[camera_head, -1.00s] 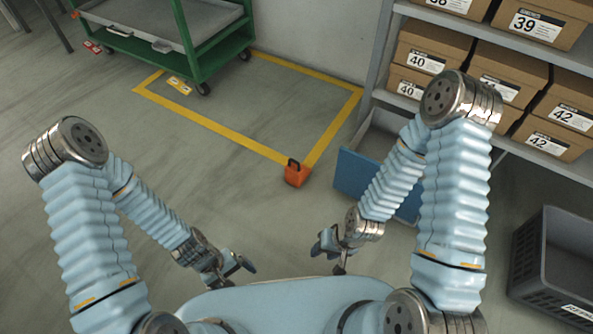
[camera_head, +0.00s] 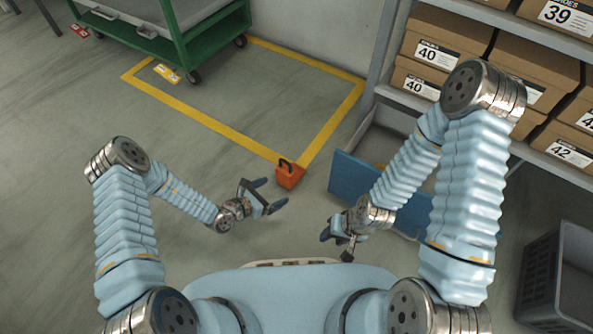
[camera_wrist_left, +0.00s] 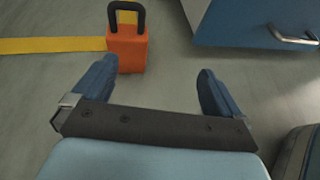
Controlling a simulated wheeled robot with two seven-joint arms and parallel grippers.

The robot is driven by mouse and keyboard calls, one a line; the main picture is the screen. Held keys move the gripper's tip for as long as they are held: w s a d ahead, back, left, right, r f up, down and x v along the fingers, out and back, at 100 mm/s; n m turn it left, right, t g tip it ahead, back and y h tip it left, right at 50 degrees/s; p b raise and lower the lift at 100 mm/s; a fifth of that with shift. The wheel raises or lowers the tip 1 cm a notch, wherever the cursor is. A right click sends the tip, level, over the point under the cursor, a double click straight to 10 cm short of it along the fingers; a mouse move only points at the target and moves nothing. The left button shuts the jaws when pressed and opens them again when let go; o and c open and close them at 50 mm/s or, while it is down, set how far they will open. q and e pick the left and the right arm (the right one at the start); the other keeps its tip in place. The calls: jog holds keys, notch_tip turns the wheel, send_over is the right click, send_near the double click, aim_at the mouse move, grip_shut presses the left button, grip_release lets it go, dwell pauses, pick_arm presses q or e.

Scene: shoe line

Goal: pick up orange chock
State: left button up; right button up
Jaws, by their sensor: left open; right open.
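The orange chock (camera_head: 289,177) is a small block with a dark loop handle. It stands on the floor at the near corner of the yellow floor marking. In the left wrist view the chock (camera_wrist_left: 127,52) is beyond the fingertips, towards the left finger, with its handle up. My left gripper (camera_head: 277,194) is open and empty, a little short of the chock in the head view; the gripper (camera_wrist_left: 157,80) also shows in the left wrist view. My right gripper (camera_head: 335,240) is open and empty, to the right and nearer my body.
A blue panel with a handle (camera_head: 352,180) is right of the chock, by the shelf (camera_head: 386,92) of shoe boxes. A green cart (camera_head: 215,40) stands at the back left. A grey crate (camera_head: 570,270) is at the right. The floor left of the chock is clear.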

aim_at(282, 173)
pick_arm(q)
jog(key=w+d+f, duration=0.1)
jog(key=w, duration=0.2)
jog(key=w+d+f+n+t+y+b, duration=0.1)
jog(key=w+f, duration=0.1)
jog(key=w, duration=0.1)
jog(key=w+d+f+n+t+b, duration=0.1)
jog(key=w, duration=0.2)
jog(key=shift+w+f+y, duration=0.2)
jog(key=shift+f+y, duration=0.05)
jog(key=shift+y, duration=0.05)
jog(key=b+x, duration=0.2)
jog(key=x, duration=0.3)
jog(key=shift+d+r, duration=0.15)
jog(key=shift+d, duration=0.05)
jog(key=shift+w+d, duration=0.2)
jog(key=shift+w, duration=0.1)
pick_arm(e)
jog(key=f, duration=0.4)
jog(key=shift+w+d+f, duration=0.25)
jog(key=shift+w+f, duration=0.15)
pick_arm(q)
jog(key=shift+c, duration=0.3)
jog(key=c, duration=1.3)
